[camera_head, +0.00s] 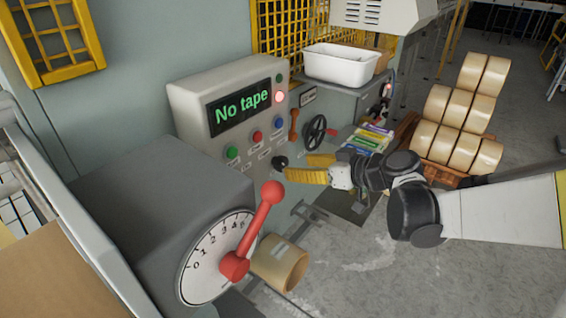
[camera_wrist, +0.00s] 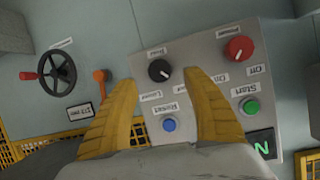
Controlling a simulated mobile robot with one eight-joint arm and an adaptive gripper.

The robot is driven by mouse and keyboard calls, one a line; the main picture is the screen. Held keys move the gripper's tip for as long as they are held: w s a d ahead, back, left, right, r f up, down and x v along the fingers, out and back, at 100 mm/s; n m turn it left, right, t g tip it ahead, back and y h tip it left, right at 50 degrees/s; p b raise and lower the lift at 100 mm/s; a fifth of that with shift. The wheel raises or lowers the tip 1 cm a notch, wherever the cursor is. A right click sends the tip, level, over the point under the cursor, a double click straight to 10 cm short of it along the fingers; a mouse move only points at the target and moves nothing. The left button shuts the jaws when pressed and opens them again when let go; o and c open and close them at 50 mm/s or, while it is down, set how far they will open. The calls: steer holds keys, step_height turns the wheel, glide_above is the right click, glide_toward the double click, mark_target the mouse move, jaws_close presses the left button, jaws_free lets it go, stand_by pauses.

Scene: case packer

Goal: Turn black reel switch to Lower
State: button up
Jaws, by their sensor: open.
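The black reel switch (camera_wrist: 159,70) is a round knob with a pale pointer mark on the grey control panel. In the wrist view it sits just beyond and between the tips of my gripper (camera_wrist: 160,80). Small labels lie above and below the knob, too small to read surely. In the head view the black knob (camera_head: 280,162) is at the panel's lower right, with my gripper (camera_head: 298,164) close in front of it. The yellow fingers are open, one on each side of the knob in the wrist view. I cannot tell whether they touch it.
An orange lever (camera_wrist: 101,83) and black handwheel (camera_wrist: 57,73) stand beside the panel. The display (camera_head: 240,106) reads "No tape". A red-handled dial (camera_head: 217,257) is in the foreground.

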mark_target(284, 165)
steer(key=b+x, duration=0.1)
steer(key=x, duration=0.5)
steer(key=shift+w+a+f, duration=0.1)
steer(key=c, duration=1.2)
